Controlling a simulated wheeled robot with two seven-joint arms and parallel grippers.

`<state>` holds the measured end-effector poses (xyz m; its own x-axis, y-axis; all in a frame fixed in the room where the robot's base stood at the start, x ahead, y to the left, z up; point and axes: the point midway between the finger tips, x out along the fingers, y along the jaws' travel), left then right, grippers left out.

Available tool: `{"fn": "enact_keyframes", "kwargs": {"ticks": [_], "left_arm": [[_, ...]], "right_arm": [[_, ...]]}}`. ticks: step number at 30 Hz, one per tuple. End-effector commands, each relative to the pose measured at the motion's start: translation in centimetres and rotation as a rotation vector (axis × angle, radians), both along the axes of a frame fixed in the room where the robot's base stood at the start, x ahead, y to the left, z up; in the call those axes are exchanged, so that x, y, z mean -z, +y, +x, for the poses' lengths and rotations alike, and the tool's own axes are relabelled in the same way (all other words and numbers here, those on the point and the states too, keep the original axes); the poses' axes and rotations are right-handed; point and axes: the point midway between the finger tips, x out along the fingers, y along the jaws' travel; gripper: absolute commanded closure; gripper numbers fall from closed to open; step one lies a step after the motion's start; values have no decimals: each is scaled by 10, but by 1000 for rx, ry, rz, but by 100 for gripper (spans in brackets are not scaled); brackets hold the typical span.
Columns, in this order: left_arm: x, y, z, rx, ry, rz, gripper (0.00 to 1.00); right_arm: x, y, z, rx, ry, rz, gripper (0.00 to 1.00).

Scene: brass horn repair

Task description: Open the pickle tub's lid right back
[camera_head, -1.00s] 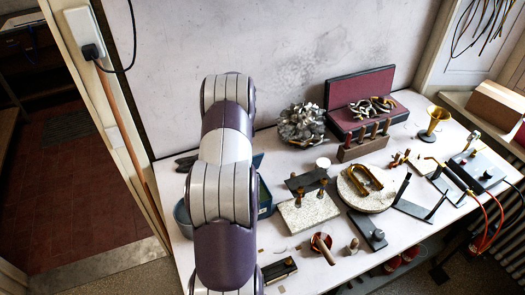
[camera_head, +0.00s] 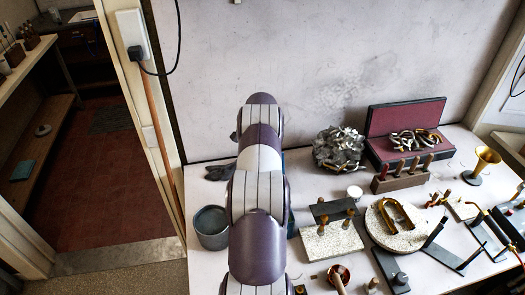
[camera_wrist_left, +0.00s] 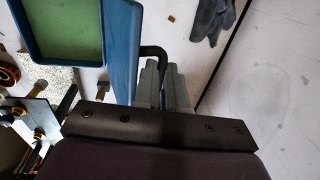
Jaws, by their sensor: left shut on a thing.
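The pickle tub (camera_wrist_left: 22,42) is blue with green inside, at the top left of the left wrist view. Its blue lid (camera_wrist_left: 123,60) stands up steeply along the tub's near right side, leaving the green inside uncovered. A dark bent handle (camera_wrist_left: 153,51) comes off the lid. My left gripper (camera_wrist_left: 163,80) is shut on this handle, its grey fingers partly hidden by the wrist. In the head view my left arm covers the gripper and nearly all of the tub. My right gripper is not in view.
A grey-blue bucket (camera_head: 212,240) stands left of my arm. Dark gloves (camera_head: 220,172) lie at the back of the table. Right of the arm are a pale slab (camera_head: 332,241), a round disc (camera_head: 378,232) and a red-lined case (camera_head: 404,118). The back wall is close.

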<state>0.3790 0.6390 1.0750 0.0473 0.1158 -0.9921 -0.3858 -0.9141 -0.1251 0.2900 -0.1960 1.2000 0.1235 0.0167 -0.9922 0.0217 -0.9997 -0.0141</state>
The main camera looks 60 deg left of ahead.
Motion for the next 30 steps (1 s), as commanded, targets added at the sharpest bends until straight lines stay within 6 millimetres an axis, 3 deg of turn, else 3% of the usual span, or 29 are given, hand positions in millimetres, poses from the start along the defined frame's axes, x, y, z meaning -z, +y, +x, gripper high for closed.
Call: {"fn": "enact_keyframes", "kwargs": {"ticks": [20, 21, 23, 30], "left_arm": [[1, 13, 4, -5, 6, -26, 100], [0, 13, 4, -5, 6, -26, 80], [0, 13, 4, -4, 6, -27, 64], [3, 11, 4, -4, 10, -32, 64]], "right_arm": [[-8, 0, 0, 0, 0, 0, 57], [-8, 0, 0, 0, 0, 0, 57], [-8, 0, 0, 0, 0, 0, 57], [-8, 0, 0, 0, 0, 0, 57]]}}
